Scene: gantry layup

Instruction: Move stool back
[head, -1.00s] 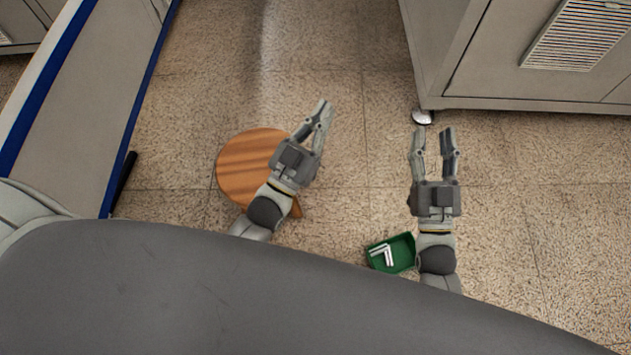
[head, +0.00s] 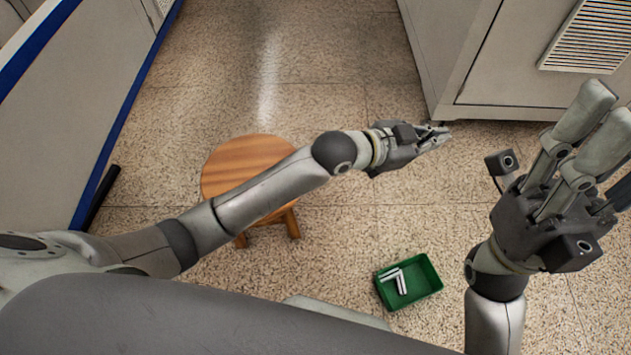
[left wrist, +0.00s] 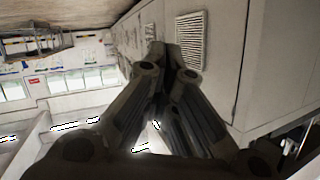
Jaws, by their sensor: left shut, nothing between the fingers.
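The stool (head: 243,165) has a round wooden seat and stands on the speckled floor left of centre in the head view. My left arm crosses in front of it and hides part of the seat and legs. My left gripper (head: 440,135) is beyond the stool to the right, shut and empty, near the grey cabinet's foot. Its shut fingers also show in the left wrist view (left wrist: 172,62), with no stool there. My right gripper (head: 603,112) is large at the right edge, raised towards the camera and apart from the stool. Its finger gap is unclear.
A green tray (head: 425,283) holding white pieces is on the floor right of the stool. A grey cabinet (head: 525,60) with a vent stands at the back right. A blue-edged grey unit (head: 75,95) is at the left. The floor behind the stool is clear.

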